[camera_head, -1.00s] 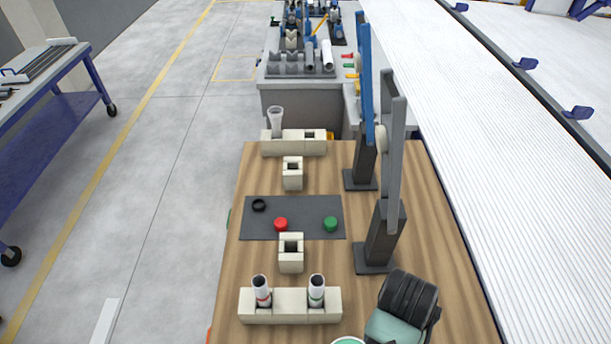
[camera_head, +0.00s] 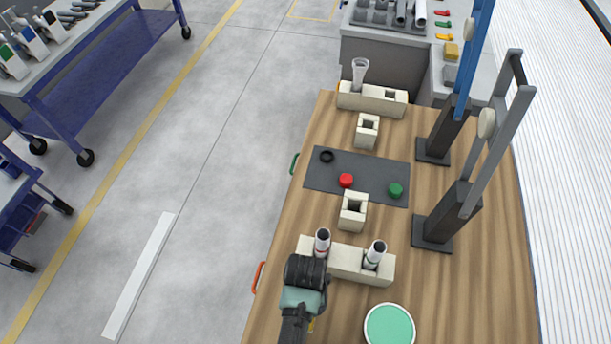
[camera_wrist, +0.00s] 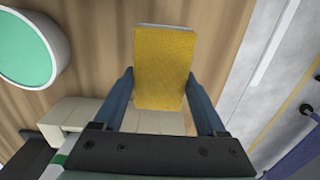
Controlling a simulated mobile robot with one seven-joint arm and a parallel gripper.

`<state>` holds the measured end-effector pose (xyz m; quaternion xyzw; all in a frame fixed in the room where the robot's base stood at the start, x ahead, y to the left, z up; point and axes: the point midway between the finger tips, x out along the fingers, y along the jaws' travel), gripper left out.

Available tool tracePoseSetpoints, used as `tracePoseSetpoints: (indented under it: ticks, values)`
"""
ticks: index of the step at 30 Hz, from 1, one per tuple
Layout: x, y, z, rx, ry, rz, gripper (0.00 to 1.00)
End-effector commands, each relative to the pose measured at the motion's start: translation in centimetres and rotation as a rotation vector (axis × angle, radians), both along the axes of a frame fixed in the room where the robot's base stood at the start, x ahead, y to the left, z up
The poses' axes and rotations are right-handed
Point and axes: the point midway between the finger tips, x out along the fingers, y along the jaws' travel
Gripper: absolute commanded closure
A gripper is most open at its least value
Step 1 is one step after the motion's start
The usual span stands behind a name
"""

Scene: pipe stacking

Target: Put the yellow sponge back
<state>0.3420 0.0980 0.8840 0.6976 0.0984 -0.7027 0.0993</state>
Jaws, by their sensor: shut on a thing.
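The yellow sponge (camera_wrist: 163,65) is between the two fingers of my gripper (camera_wrist: 160,78) in the wrist view. The gripper is shut on it. The sponge has a pale strip along its far edge. In the head view my gripper and arm are at the lower middle, left of the round green-topped container (camera_head: 389,328). A small bit of yellow (camera_head: 311,326) shows beside the gripper there, and the rest is hidden by the arm.
The wooden table (camera_head: 470,290) bears a double pipe holder (camera_head: 345,262) with two pipes, smaller cream holders (camera_head: 352,213), a dark mat (camera_head: 335,170) with red and green buttons, and two tall stands (camera_head: 445,225).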

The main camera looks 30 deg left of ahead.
Motion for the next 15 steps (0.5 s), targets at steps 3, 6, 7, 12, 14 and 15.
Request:
tracePoseSetpoints:
  ticks: [3, 6, 7, 12, 14, 15]
  values:
    - [0.0, 0.0, -0.9, 0.0, 0.001, 0.0, 0.71]
    - [0.0, 0.0, -2.2, -0.001, 0.003, 0.0, 0.71]
    - [0.0, 0.0, -2.7, -0.001, 0.002, 0.0, 0.71]
    - [0.1, 0.0, -4.4, 0.0, -0.001, -0.001, 0.71]
    - [0.1, 0.0, -4.6, 0.0, -0.001, -0.001, 0.71]
    - [0.1, 0.0, -4.7, 0.0, -0.001, -0.001, 0.71]
